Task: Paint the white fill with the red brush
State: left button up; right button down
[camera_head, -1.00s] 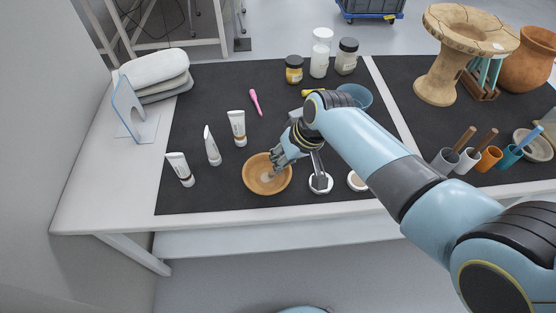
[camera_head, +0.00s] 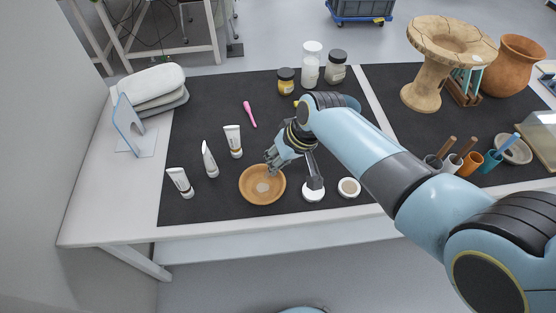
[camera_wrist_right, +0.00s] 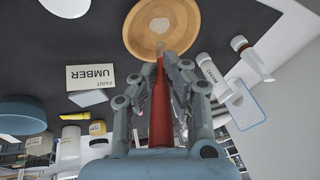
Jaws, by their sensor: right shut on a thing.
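A tan bowl (camera_head: 253,196) sits near the front of the black mat, with a pale patch of white fill (camera_head: 263,187) inside it. My right gripper (camera_head: 274,164) is above the bowl's upper right rim. In the right wrist view the right gripper (camera_wrist_right: 162,75) is shut on the red brush (camera_wrist_right: 161,110). The brush's pale tip (camera_wrist_right: 160,47) points at the bowl (camera_wrist_right: 190,32) and is close to its rim; I cannot tell whether it touches. The white fill also shows there (camera_wrist_right: 159,25). My left gripper is not in view.
Two small round dishes (camera_head: 349,187) stand right of the bowl. Jars (camera_head: 335,68) stand at the back. An umber paint card (camera_wrist_right: 90,77) shows in the wrist view.

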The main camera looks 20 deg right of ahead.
jog(key=shift+r+p, duration=0.55)
jog(key=shift+r, duration=0.25)
jog(key=shift+f, duration=0.1)
jog(key=shift+d, duration=0.1)
jog(key=d+r, duration=0.2)
jog(key=d, duration=0.5)
jog(key=shift+a, duration=0.1)
